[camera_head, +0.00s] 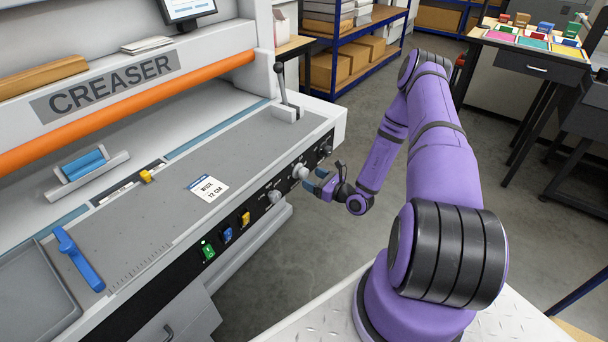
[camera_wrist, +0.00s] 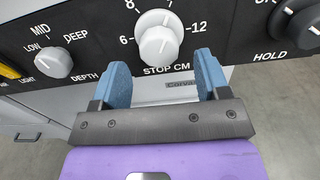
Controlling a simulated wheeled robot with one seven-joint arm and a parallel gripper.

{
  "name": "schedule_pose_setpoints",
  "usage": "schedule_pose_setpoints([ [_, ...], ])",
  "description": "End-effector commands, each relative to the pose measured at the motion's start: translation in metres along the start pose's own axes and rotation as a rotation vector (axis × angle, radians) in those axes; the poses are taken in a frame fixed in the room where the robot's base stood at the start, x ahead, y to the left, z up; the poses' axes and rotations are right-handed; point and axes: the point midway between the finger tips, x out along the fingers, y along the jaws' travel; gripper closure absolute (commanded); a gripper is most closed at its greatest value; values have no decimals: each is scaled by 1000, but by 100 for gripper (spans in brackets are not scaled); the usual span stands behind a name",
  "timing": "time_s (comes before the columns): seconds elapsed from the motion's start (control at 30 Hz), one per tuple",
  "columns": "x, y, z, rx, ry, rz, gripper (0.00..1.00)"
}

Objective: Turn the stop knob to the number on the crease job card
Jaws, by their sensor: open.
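The white stop knob (camera_wrist: 158,38) is on the black front panel in the wrist view, above the label "STOP CM", with 6, 8 and 12 readable around it. Its pointer direction is not clear. It also shows in the head view (camera_head: 299,171). My gripper (camera_wrist: 160,64) is open, with one blue finger low on each side of the knob. The fingers look empty and I cannot tell whether they touch it. In the head view my gripper (camera_head: 318,184) is at the panel. The job card (camera_head: 208,188) lies on the creaser bed and reads "12 CM" on its lower line.
The depth knob (camera_wrist: 53,62) is left of the stop knob, and a dark hold knob (camera_wrist: 303,27) is at the right. Green (camera_head: 208,250), blue (camera_head: 227,235) and yellow (camera_head: 245,219) switches sit further left on the panel. A lever (camera_head: 284,85) stands at the bed's far end.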

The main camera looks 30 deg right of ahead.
Motion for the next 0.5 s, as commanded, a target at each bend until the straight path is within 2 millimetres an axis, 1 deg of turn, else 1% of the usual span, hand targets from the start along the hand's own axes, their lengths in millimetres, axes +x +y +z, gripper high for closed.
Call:
schedule_pose_setpoints([
  [0.03,9,0,0,-1,-1,2,31],
  [0.1,20,0,0,-2,0,2,31],
  [0.2,32,0,0,-1,0,1,31],
  [0.33,41,0,0,-1,0,1,31],
  [0.5,45,0,0,0,1,0,31],
])
